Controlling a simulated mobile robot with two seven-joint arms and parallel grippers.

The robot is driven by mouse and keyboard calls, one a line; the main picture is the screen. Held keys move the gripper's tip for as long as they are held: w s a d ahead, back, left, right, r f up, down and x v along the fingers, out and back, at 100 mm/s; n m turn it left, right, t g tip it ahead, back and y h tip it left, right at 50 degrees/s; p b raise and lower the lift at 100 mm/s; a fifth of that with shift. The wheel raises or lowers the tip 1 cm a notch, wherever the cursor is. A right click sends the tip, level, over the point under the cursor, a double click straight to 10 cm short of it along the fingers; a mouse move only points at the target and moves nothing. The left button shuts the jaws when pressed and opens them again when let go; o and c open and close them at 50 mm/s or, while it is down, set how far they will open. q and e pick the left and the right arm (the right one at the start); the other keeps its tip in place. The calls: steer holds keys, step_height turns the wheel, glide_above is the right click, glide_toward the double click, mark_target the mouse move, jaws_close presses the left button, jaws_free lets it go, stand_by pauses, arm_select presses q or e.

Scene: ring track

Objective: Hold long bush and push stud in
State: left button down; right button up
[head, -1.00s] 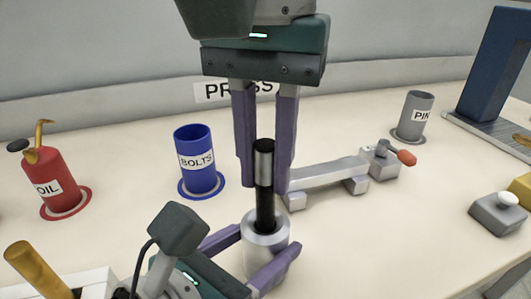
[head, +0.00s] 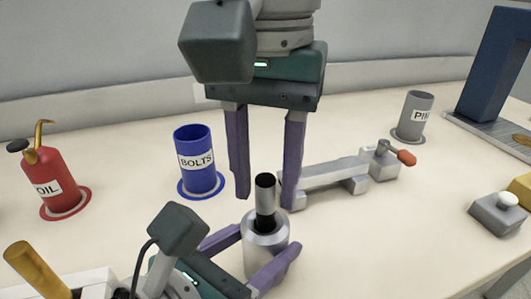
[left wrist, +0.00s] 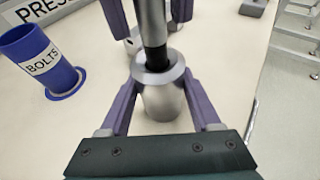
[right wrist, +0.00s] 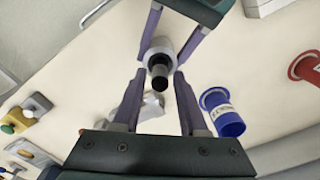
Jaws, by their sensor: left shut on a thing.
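The long bush (head: 262,254) is a silver flanged cylinder standing upright over the table. My left gripper (head: 270,262) is shut on it from either side, and the left wrist view shows the bush (left wrist: 168,100) between both fingers. The stud (head: 265,195), black with a grey band, stands upright in the bush's bore with its upper part sticking out. My right gripper (head: 266,195) is above, pointing down and open, its fingers apart on either side of the stud without touching it. In the right wrist view the stud's dark end (right wrist: 159,74) shows between the open fingers.
A blue bolts cup (head: 197,165) stands behind left, and a red oil can (head: 50,180) is further left. A grey clamp fixture (head: 330,175) lies just behind right of my right gripper. A grey pin cup (head: 413,115) and a push-button box (head: 497,212) are at the right.

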steer(key=shift+o, duration=0.6)
step_height(320, 180, up, 13)
steer(key=shift+r, duration=0.1)
arm_select(q)
jaws_free()
stand_by(0.3)
